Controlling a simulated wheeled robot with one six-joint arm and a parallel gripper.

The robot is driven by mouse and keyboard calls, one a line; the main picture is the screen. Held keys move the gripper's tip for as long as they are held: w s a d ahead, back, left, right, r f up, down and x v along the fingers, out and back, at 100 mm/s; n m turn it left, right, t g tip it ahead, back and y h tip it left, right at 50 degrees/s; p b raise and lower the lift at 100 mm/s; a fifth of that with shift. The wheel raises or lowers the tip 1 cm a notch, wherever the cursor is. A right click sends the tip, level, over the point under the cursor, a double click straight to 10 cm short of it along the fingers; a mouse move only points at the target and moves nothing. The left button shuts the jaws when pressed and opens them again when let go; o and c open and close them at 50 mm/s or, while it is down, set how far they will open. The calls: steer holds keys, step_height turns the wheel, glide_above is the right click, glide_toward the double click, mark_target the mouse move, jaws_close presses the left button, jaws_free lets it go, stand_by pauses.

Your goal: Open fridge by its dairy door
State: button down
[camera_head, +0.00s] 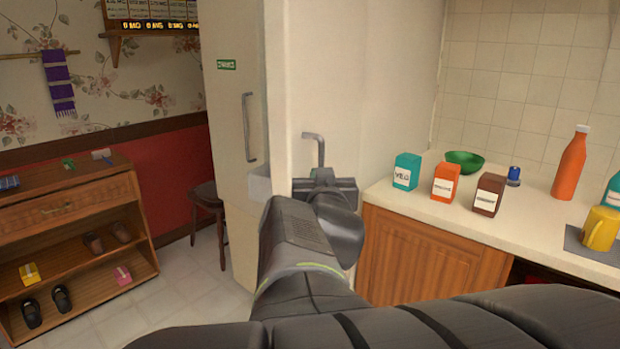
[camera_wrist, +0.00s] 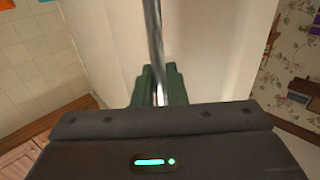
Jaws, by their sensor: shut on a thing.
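The tall cream fridge (camera_head: 345,75) stands in the middle of the head view. Its left panel (camera_head: 222,130) carries a small green label (camera_head: 227,64), whose lettering is too small to read surely, and a long upright grey handle (camera_head: 249,127). A second metal handle (camera_head: 320,148) shows to the right of that panel, on the cream face by the counter. My gripper (camera_head: 323,186) is at this second handle and shut on it. In the wrist view the metal bar (camera_wrist: 155,40) runs down between the green fingers (camera_wrist: 158,88). My arm hides the lower fridge. I cannot tell whether the held door is ajar.
A counter (camera_head: 410,200) with cartons, a green bowl (camera_head: 465,161), an orange bottle (camera_head: 570,165) and a yellow mug (camera_head: 601,228) stands close at right. A dark stool (camera_head: 207,194) and a wooden shoe cabinet (camera_head: 70,215) are at left. Tiled floor (camera_head: 190,272) lies between cabinet and fridge.

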steer(key=shift+d+r, duration=0.1)
steer(key=shift+r, duration=0.05)
steer(key=c, duration=1.6)
jaws_free()
steer(key=shift+o, duration=0.2)
steer(key=shift+s, duration=0.1)
